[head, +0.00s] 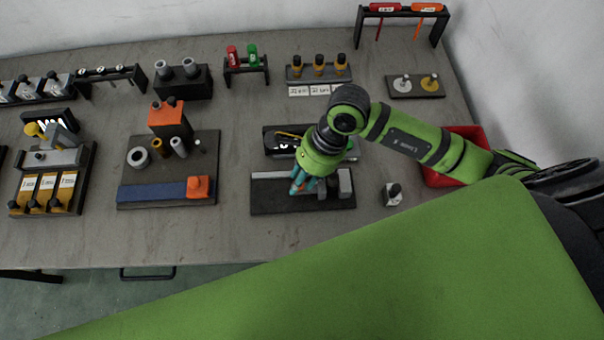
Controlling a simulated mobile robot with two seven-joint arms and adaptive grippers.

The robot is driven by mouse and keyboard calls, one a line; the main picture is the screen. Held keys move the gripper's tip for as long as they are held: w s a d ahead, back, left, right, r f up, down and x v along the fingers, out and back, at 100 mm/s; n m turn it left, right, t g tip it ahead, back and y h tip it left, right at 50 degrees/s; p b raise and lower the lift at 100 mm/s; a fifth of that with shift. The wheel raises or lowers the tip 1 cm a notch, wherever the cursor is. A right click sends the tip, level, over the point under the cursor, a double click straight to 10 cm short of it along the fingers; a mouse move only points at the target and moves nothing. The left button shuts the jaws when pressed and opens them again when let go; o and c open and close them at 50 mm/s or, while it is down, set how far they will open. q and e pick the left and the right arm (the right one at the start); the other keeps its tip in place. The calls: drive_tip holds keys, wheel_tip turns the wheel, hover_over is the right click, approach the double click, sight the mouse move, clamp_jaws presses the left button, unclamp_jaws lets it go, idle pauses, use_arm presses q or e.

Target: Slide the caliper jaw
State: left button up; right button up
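The caliper stands on a dark base plate (290,207) at the middle front of the table. A pale beam (268,175) runs along the plate's back edge, and a grey upright block (345,183), which looks like a caliper jaw, stands at the right end. My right gripper (302,186) points down over the middle of the plate, just left of that block. Its teal fingers hide part of the beam and whatever lies between them. I cannot tell whether they touch anything or how far apart they are. My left gripper is not in view.
A dark tray (280,148) lies behind the caliper, partly under my arm. A small grey block with a black knob (392,194) stands to its right, and a red bin (436,178) is behind my forearm. A blue-topped fixture (150,192) stands left. Bare table lies between them.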

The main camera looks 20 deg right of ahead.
clamp_jaws()
drive_tip(key=a+b, duration=0.1)
drive_tip(key=w+a, duration=0.1)
drive_tip(key=shift+a+f+b, duration=0.1)
drive_tip(key=shift+a+b, duration=0.25)
drive_tip(key=shift+a, duration=0.3)
drive_tip(key=shift+s+r, duration=0.1)
drive_tip(key=shift+r, duration=0.1)
unclamp_jaws()
drive_tip(key=shift+a, duration=0.1)
